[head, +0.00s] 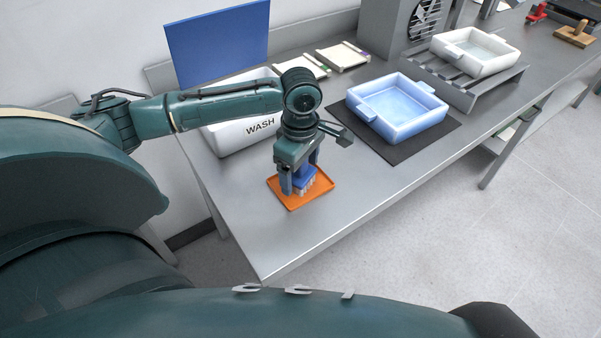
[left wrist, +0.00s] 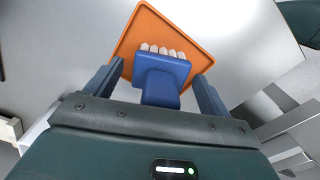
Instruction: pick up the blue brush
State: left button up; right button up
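The blue brush (head: 304,180) is on the small orange tray (head: 291,204) near the table's front left. Its pale bristles show at its lower end, and its upper part is partly hidden by my left gripper. My left gripper (head: 300,177) points down over the tray, its fingers on either side of the brush. In the left wrist view the brush (left wrist: 161,76) lies between the open fingers of the left gripper (left wrist: 158,72), with a gap visible at least on the left side. The orange tray (left wrist: 140,24) lies beyond it. My right gripper is out of view.
A white WASH basin (head: 235,135) stands behind my left arm, with a blue panel (head: 218,45) at the back. To the right, a blue-tinted basin (head: 400,107) sits on a dark mat (head: 400,150). A white basin (head: 475,52) stands on a slatted rack. The table's front is clear.

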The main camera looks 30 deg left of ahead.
pick_arm(q)
jog(key=c, duration=1.1)
notch_tip(320, 180, up, 10)
jog(key=shift+r+p, duration=0.1)
jog(key=shift+p, duration=0.25)
jog(key=o, duration=0.6)
jog(key=c, duration=0.4)
